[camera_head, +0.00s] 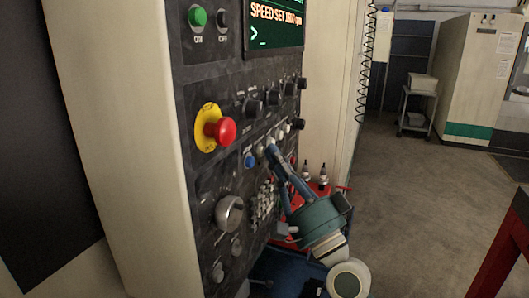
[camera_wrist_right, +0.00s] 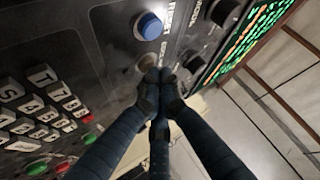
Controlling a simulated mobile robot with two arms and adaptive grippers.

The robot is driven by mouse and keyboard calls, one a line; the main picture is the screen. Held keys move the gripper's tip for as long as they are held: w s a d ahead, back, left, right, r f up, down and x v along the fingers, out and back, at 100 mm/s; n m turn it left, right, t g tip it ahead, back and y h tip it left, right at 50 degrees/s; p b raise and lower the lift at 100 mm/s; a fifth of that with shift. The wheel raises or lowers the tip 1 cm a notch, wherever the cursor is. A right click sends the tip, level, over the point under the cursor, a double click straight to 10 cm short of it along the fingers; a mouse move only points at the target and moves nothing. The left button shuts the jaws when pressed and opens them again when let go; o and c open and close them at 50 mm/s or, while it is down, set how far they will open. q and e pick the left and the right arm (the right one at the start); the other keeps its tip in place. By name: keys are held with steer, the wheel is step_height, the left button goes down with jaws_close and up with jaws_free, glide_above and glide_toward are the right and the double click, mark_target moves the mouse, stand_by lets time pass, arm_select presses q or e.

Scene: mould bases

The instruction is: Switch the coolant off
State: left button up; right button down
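The black control panel of the machine fills the left and middle of the head view. A blue push button (camera_head: 249,160) sits on it, beside a row of small round controls (camera_head: 260,150). The blue button (camera_wrist_right: 149,25) and a grey round control (camera_wrist_right: 146,64) also show in the wrist view. I cannot read which control is the coolant one. My right gripper (camera_head: 271,150) is at this row, right of the blue button. Its dark fingertips (camera_wrist_right: 160,79) are together with nothing seen between them, and hide part of the panel. Whether they touch a control is unclear. My left gripper is out of view.
A red emergency stop (camera_head: 221,130) on a yellow base sticks out above the row. Black knobs (camera_head: 253,106), a grey dial (camera_head: 230,213), a green button (camera_head: 197,17) and a screen (camera_head: 277,22) surround it.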

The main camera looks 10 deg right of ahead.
steer(key=shift+s+d, duration=0.4)
steer(key=shift+d, duration=0.15)
steer(key=s+d, duration=0.1)
steer(key=d, duration=0.1)
steer(key=s+d+b, duration=0.1)
steer(key=d, duration=0.1)
steer(key=shift+s, duration=0.4)
stand_by(0.4)
